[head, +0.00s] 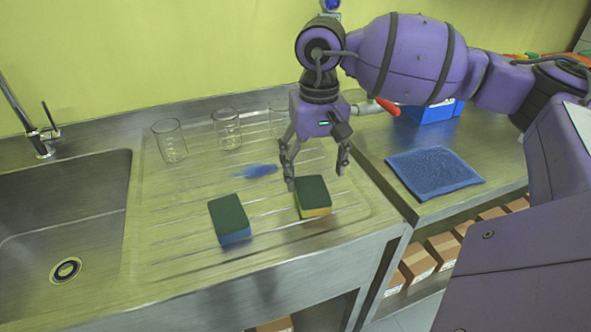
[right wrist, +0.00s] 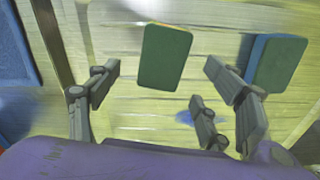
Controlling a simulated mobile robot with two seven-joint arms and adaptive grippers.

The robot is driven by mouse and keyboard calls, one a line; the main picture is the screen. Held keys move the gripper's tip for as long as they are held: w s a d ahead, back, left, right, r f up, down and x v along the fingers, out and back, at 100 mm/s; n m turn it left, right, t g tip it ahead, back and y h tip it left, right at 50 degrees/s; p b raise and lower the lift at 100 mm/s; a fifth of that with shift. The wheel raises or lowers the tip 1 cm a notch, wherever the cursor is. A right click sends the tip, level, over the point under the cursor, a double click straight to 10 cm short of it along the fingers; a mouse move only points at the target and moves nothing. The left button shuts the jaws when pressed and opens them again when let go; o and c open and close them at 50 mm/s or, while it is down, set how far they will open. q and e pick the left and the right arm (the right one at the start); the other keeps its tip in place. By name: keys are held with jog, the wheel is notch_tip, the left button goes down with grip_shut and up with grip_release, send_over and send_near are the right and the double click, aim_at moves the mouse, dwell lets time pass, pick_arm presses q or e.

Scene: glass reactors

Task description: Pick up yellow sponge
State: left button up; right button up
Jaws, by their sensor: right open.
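The yellow sponge (head: 313,197) has a dark green top and a yellow lower layer, and lies flat on the ribbed draining board. In the right wrist view the yellow sponge (right wrist: 163,57) shows its green face, ahead of the fingers and between them sideways. My right gripper (head: 316,178) is open and empty, pointing down just above and behind the yellow sponge. Its spread fingers also show in the right wrist view (right wrist: 165,85). A second sponge, with a green top and a blue lower layer (head: 230,219), lies to the left. My left gripper is not in view.
Glass beakers (head: 169,141) stand along the back of the draining board. A sink (head: 65,215) with a tap lies at the left. A blue cloth (head: 434,172) and a blue box (head: 432,110) are on the right counter. The board's front edge is clear.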

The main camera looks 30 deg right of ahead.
aim_at(312, 190)
notch_tip(312, 190, down, 5)
jog(key=shift+a+f+p, duration=0.15)
jog(key=shift+p, duration=0.15)
jog(key=c, duration=0.8)
